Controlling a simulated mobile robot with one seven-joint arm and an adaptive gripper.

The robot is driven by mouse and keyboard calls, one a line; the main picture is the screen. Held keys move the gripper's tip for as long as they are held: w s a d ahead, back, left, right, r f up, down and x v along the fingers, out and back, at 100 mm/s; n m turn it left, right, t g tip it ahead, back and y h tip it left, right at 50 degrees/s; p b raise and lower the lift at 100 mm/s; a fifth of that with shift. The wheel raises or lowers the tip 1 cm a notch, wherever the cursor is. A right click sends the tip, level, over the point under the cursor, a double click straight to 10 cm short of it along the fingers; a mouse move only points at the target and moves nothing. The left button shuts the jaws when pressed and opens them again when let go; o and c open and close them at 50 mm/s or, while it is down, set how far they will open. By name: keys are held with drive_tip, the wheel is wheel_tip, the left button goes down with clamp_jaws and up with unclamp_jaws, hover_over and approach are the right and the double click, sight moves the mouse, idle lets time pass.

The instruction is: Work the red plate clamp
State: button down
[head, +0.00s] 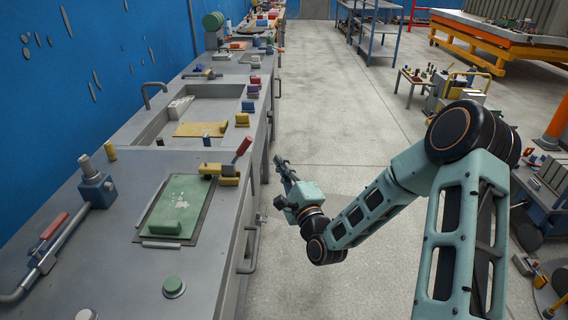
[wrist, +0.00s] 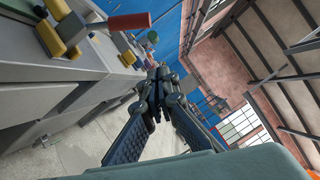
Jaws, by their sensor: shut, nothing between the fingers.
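The plate clamp (head: 225,173) has a yellow body and a red handle. It stands at the right edge of the grey bench, beside a green plate (head: 180,203). Its red handle (head: 243,147) tilts up and to the right. In the wrist view, the clamp's red handle (wrist: 130,22) and yellow parts show at the upper left. My gripper (head: 280,161) is off the bench, over the aisle to the right of the clamp and apart from it. In the wrist view, my gripper's fingers (wrist: 160,75) are together and empty.
The bench (head: 112,225) runs along the blue wall, with a sink (head: 172,120), a yellow plate (head: 203,129) and small blocks behind the clamp. Handles (head: 251,250) stick out from the bench front. The floor aisle (head: 330,110) is clear. A cluttered cart (head: 548,195) stands far right.

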sight(242, 151)
drive_tip(key=w+a+r, duration=0.2)
drive_tip(key=w+a, duration=0.3)
drive_tip(key=shift+a+r+p, duration=0.2)
drive_tip(key=shift+a+p, duration=0.2)
drive_tip(key=shift+p, duration=0.05)
